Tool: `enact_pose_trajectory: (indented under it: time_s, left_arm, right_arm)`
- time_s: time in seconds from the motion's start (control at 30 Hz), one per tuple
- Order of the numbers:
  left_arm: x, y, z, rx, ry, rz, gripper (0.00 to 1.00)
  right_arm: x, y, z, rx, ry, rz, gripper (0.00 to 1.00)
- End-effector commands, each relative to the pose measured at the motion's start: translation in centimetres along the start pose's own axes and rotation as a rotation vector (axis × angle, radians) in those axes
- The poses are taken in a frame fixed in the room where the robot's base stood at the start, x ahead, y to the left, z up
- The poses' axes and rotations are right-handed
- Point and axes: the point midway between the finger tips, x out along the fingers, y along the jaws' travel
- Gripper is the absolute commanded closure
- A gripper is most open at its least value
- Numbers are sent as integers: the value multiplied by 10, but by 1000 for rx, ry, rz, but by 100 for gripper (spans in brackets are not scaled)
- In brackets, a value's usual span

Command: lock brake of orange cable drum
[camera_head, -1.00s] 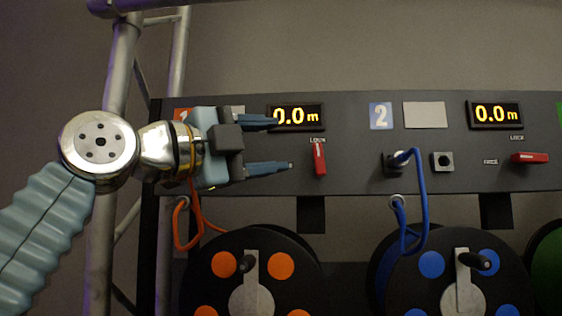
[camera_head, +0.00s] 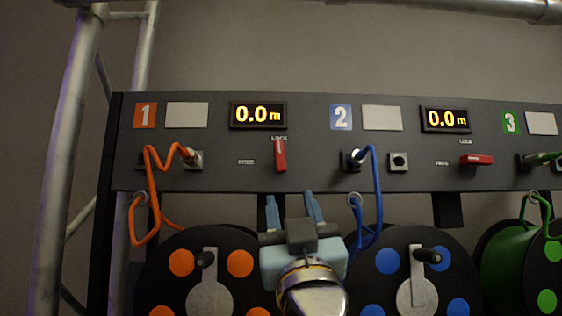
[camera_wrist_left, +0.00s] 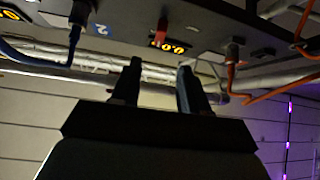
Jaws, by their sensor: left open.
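The orange drum (camera_head: 240,264) hangs below panel section 1, partly hidden by my left arm. Its red brake lever (camera_head: 280,154) stands vertical just under the LOCK label (camera_head: 279,138), with the FREE label (camera_head: 246,162) to its left. My left gripper (camera_head: 291,199) points up below the lever, jaws apart and empty, not touching it. In the left wrist view the red lever (camera_wrist_left: 162,32) shows beyond the gap between the open fingers (camera_wrist_left: 157,72). My right gripper is not in view.
An orange cable (camera_head: 152,190) runs from a plug at left. A blue cable (camera_head: 377,190) hangs close right of my gripper, above the blue drum (camera_head: 430,262). Section 2's red lever (camera_head: 477,160) lies horizontal. A truss post (camera_head: 66,170) stands at left.

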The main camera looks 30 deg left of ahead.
Motion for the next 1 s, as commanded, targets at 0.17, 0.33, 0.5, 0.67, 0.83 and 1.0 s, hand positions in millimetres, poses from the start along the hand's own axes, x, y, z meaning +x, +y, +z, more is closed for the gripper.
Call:
enact_pose_trajectory:
  time_s: [0.17, 0.33, 0.5, 0.67, 0.83, 1.0]
  left_arm:
    - [41, 0, -3, 2, 0, -2, 55]
    - [81, 0, -4, 1, 2, -1, 55]
    - [111, 0, -3, 2, 2, -1, 55]
    - [125, 0, -2, 1, 2, 0, 55]
    - [128, 0, -1, 1, 2, 2, 55]
    - [127, 0, -1, 1, 2, 2, 57]
  right_arm:
    - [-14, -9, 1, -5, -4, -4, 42]
    - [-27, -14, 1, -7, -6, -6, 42]
    - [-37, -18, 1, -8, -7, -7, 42]
    - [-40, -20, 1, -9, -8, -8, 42]
    - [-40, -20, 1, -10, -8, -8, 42]
    - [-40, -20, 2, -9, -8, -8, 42]
